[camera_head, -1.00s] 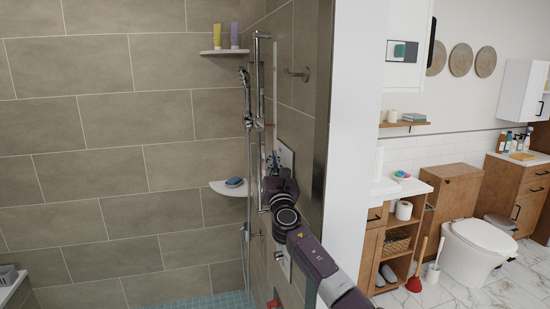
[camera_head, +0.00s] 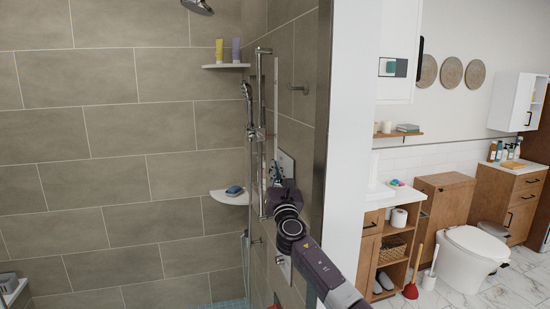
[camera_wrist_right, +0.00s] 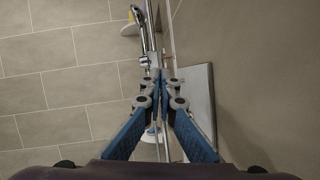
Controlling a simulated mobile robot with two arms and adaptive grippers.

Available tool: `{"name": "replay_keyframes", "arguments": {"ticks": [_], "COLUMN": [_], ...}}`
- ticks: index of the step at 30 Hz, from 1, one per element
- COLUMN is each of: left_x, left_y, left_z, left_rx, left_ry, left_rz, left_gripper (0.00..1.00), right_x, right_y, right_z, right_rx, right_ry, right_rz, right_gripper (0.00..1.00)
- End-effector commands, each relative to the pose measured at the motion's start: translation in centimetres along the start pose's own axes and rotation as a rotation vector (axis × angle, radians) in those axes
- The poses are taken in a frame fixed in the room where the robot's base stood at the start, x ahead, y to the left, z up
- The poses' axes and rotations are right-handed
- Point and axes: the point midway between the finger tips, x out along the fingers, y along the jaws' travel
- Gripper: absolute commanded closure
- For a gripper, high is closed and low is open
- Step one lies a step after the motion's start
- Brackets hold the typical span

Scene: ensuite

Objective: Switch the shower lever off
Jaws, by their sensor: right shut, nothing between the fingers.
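A grey rectangular shower plate (camera_head: 287,164) is on the tiled side wall of the shower; it also shows in the right wrist view (camera_wrist_right: 200,98). I cannot make out the lever itself; the gripper and arm cover part of this area. My right gripper (camera_head: 275,170) is beside the plate, on its left in the head view. In the right wrist view its blue fingers (camera_wrist_right: 160,76) meet at the tips, shut and empty, left of the plate. I cannot tell whether they touch anything. My left gripper is in neither current view.
A vertical shower rail with a hand shower (camera_head: 248,92) stands just behind the gripper. A corner shelf (camera_head: 230,198) holds a blue item. An upper shelf (camera_head: 226,66) holds two bottles. The white wall end (camera_head: 345,120) stands right of the shower, close to my arm.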

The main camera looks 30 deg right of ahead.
Motion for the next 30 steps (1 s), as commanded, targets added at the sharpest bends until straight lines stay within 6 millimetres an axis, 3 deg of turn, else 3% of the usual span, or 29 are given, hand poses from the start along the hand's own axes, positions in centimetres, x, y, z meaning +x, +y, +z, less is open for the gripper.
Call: {"name": "replay_keyframes", "arguments": {"ticks": [1, 7, 15, 18, 25, 30], "left_x": [-0.7, -1.5, -1.6, -1.5, -1.5, -1.5], "left_y": [-0.4, -1.2, 1.1, 1.1, 0.1, 0.0], "left_z": [0.6, 1.6, -1.9, -1.9, 0.1, 0.4], "left_rx": [0.002, 0.005, -0.005, -0.004, 0.002, 0.002], "left_ry": [-0.008, -0.024, 0.024, 0.025, -0.004, -0.007], "left_rz": [-0.004, -0.013, 0.013, 0.013, 0.001, 0.001], "left_gripper": [0.60, 0.60, 0.60, 0.60, 0.60, 0.60], "right_x": [-0.1, -1.3, -3.1, -3.5, -3.9, -3.9], "right_y": [0.3, 0.8, 1.7, 1.9, 2.0, 2.0], "right_z": [1.2, 3.4, 6.9, 7.8, 8.4, 8.4], "right_rx": [0.002, 0.000, -0.001, -0.001, -0.001, 0.000], "right_ry": [-0.005, -0.005, -0.005, -0.004, 0.000, -0.001], "right_rz": [0.003, 0.003, 0.005, 0.004, 0.002, 0.002], "right_gripper": [1.00, 1.00, 1.00, 1.00, 1.00, 1.00]}}
